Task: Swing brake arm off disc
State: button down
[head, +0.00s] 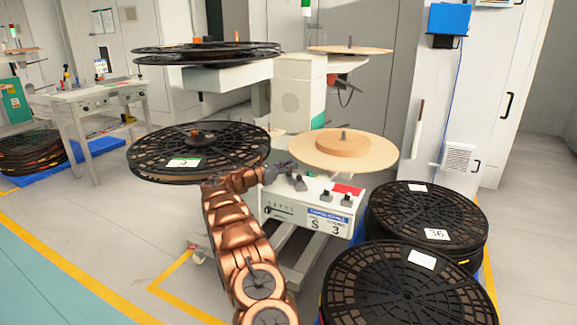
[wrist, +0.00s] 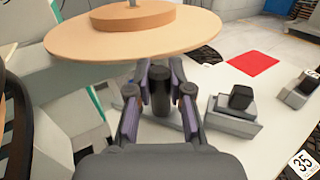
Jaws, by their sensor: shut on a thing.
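The disc (head: 375,153) is a flat tan plate with a smaller round tan block and a spindle at its centre, on the right of the station's lower level. It also fills the top of the wrist view (wrist: 85,36). A dark upright knob (wrist: 160,80), which looks like the brake arm's handle, stands between my fingers below the disc's near edge. My gripper (wrist: 160,100) is shut on this knob; in the head view my gripper (head: 280,173) is small beside the disc's left edge. The rest of the brake arm is mostly hidden, and whether it touches the disc cannot be told.
A large black reel (head: 225,140) lies left of my gripper. The station panel (head: 312,212) marked S 3 carries several dark switches and a red patch (head: 347,189). Black reel stacks (head: 475,205) stand close on the right. Open floor (head: 110,235) lies to the left.

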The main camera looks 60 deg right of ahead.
jog(key=c, duration=1)
grip_release()
jog(key=shift+c, duration=0.2)
jog(key=v, duration=1.2)
